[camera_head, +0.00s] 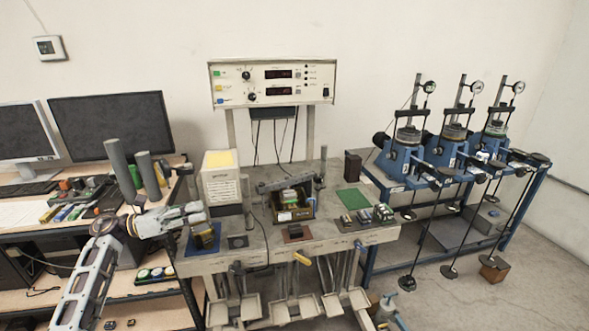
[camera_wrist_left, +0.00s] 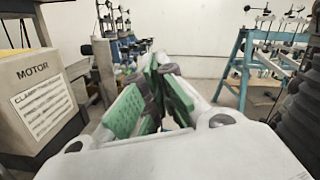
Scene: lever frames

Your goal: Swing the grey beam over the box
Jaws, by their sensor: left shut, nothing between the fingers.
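The grey beam (camera_head: 283,184) is a dark, level bar at the middle of the bench, between a post on its left and a post on its right. The box (camera_head: 296,213) is dark with a pale label and holds small items. The beam shows just behind and above it; I cannot tell whether it is directly over it. My left gripper (camera_head: 197,213) is shut and empty, over the bench's left end, left of the beam and apart from it. Its green finger pads (camera_wrist_left: 152,105) fill the middle of the left wrist view. My right gripper is not in view.
A white motor box (camera_head: 221,186) with a yellow top stands between my left gripper and the beam; it also shows in the left wrist view (camera_wrist_left: 40,100). A green mat (camera_head: 352,199) lies to the right. Blue test stands (camera_head: 400,165) stand further right.

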